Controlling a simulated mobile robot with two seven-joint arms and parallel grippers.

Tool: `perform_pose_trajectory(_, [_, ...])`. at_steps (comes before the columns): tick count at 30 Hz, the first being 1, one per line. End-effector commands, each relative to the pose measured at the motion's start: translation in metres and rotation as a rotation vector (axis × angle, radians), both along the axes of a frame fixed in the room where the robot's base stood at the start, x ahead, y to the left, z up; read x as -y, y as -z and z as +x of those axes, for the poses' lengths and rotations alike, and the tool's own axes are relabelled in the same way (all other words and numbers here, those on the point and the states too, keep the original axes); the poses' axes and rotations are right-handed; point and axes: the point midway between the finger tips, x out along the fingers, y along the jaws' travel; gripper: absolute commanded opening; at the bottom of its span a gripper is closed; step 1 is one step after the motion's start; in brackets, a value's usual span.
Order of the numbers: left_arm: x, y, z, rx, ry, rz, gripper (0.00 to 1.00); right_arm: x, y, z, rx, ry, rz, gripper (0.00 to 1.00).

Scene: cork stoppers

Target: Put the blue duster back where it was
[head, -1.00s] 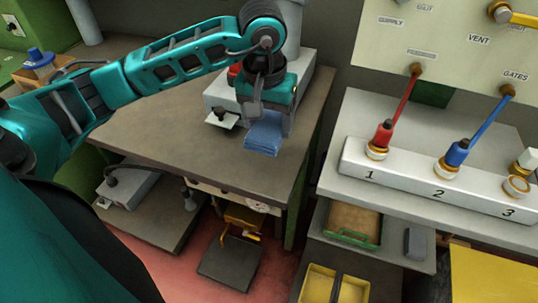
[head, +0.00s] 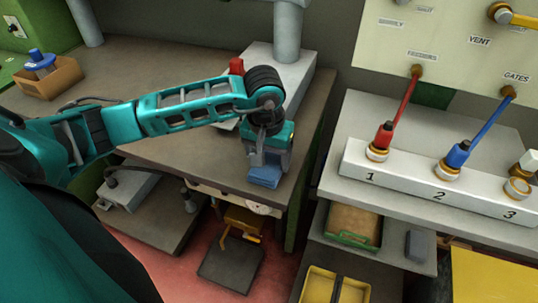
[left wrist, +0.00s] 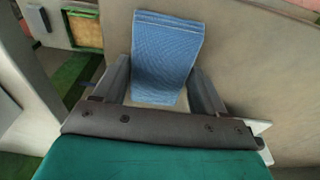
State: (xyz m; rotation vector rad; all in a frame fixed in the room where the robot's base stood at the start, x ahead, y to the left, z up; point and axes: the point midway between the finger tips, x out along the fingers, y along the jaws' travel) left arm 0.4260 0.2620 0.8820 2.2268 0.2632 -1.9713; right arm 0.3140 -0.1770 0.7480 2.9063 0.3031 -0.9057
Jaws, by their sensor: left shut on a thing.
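The blue duster (head: 264,179) is a folded, textured cloth at the front right of the brown bench. My left gripper (head: 268,160) points down and is shut on it. In the left wrist view, the duster (left wrist: 168,50) lies between the two grey fingers, with its far end sticking out past them. I cannot tell from the head view whether the cloth touches the bench top. My right gripper is not in view.
The brown bench (head: 190,155) carries a grey machine with a column (head: 285,65) behind my arm, and a wooden box (head: 50,78) at the left. To the right, a shelf holds the numbered valve block (head: 420,185). A gap separates the bench and shelf.

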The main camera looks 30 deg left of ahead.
Motion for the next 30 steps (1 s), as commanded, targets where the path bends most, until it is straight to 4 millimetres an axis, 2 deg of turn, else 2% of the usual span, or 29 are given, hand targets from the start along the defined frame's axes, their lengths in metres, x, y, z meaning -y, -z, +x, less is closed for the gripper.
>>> perform_pose_trajectory(3, [0.0,0.005,0.0,0.0,0.0,0.0,0.43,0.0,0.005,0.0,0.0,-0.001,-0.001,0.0])
perform_pose_trajectory(4, [0.0,0.003,0.0,0.0,0.0,0.0,0.74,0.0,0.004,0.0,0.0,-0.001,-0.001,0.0])
perform_pose_trajectory(11, [0.0,0.003,0.0,-0.001,0.0,0.0,0.96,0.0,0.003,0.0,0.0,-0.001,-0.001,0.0])
perform_pose_trajectory(22, [0.0,-0.004,0.0,0.0,0.0,0.0,0.97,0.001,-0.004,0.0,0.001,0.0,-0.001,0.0])
perform_pose_trajectory(26, [0.0,-0.026,-0.002,0.006,0.0,0.001,0.97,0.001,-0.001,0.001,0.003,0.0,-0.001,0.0])
perform_pose_trajectory(30, [0.001,-0.057,-0.005,0.006,0.0,0.0,0.97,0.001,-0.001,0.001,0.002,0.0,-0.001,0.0])
